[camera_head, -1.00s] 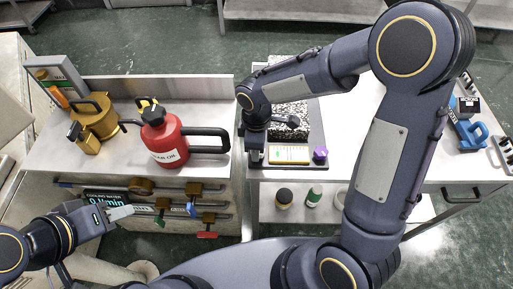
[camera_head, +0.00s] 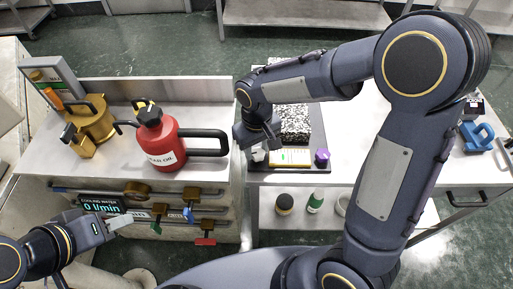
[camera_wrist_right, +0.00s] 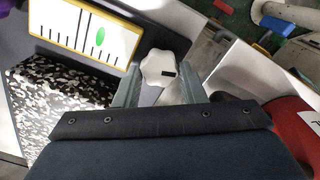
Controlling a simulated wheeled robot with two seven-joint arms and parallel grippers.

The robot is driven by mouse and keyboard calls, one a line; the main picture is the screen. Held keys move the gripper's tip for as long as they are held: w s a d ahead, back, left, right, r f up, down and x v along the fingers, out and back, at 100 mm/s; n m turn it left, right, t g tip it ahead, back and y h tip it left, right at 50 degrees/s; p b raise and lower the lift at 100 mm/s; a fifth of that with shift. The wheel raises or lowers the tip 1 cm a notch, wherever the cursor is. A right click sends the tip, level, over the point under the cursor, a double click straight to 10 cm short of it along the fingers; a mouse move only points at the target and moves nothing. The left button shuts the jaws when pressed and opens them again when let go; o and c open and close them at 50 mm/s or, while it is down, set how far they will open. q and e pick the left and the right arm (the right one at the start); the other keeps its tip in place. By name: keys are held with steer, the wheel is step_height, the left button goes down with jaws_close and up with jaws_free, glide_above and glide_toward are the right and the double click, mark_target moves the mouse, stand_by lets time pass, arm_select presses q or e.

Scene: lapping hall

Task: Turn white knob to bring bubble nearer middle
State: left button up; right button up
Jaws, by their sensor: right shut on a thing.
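The white knob (camera_wrist_right: 158,68) is lobed, with a dark mark on it, at the end of the level vial (camera_wrist_right: 62,33) in the right wrist view. The vial has a yellow frame, black scale lines and a green bubble (camera_wrist_right: 100,36), which sits a little off the middle towards the white knob. My right gripper (camera_wrist_right: 160,84) is shut on the white knob, a finger on either side. In the head view my right gripper (camera_head: 259,148) is at the left end of the level (camera_head: 290,157). My left gripper (camera_head: 118,222) is near the cooling water display; its jaw gap is unclear.
A speckled block (camera_head: 295,122) stands behind the level, and a purple knob (camera_head: 322,157) is at its right end. A red oil can (camera_head: 162,145) and a brass can (camera_head: 95,122) stand on the left bench. Valves with coloured handles (camera_head: 188,214) line its front.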

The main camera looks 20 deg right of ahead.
mark_target(258, 151)
steer(key=shift+w+m, duration=0.1)
steer(key=shift+m, duration=1.7)
steer(key=shift+d+r, duration=0.1)
steer(key=o, duration=1)
step_height(258, 151, up, 8)
steer(key=shift+f, duration=0.15)
